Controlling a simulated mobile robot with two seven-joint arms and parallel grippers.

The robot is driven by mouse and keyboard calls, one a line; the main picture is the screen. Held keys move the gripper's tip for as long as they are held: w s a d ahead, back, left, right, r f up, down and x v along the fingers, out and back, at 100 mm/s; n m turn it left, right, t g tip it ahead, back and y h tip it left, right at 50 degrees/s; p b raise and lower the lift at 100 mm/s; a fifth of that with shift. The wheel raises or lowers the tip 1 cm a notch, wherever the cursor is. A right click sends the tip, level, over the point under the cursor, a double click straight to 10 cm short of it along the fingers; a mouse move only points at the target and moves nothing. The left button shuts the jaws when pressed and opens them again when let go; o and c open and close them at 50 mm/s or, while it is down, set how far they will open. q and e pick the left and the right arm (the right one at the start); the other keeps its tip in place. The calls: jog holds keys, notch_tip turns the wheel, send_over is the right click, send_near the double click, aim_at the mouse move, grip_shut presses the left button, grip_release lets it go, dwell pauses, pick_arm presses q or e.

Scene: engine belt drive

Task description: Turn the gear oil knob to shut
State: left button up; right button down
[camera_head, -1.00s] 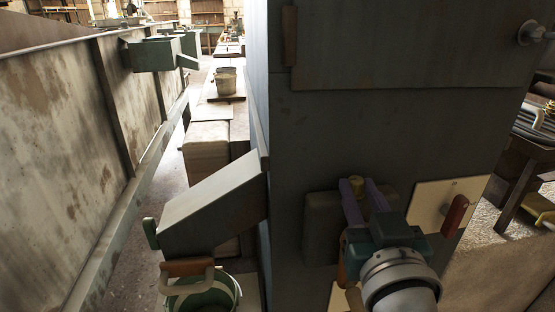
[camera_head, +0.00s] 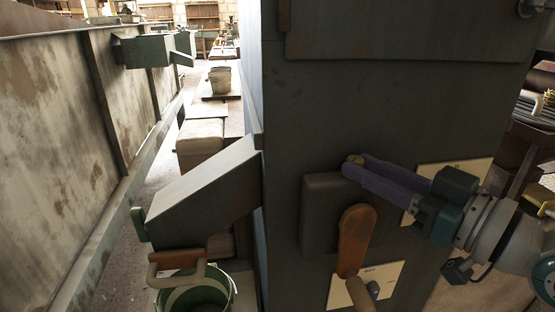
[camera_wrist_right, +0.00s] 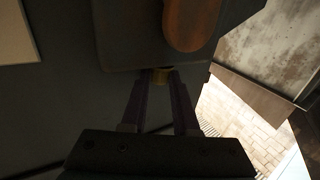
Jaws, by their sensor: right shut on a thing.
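A small brass knob (camera_head: 355,159) sits at the top edge of a dark box (camera_head: 321,215) on the grey machine panel; I take it for the gear oil knob, though no label on it is readable. My right gripper (camera_head: 368,163) reaches in from the right with its purple fingers shut on this knob. My left gripper is not in view.
An orange lever (camera_head: 355,240) hangs on the box just below the fingers. Another pale plate (camera_head: 468,167) is partly behind my right gripper. A sloped chute (camera_head: 205,195) and green bucket (camera_head: 220,290) stand left.

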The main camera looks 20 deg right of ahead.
dwell(0.5)
jog(key=c, duration=0.7)
grip_release()
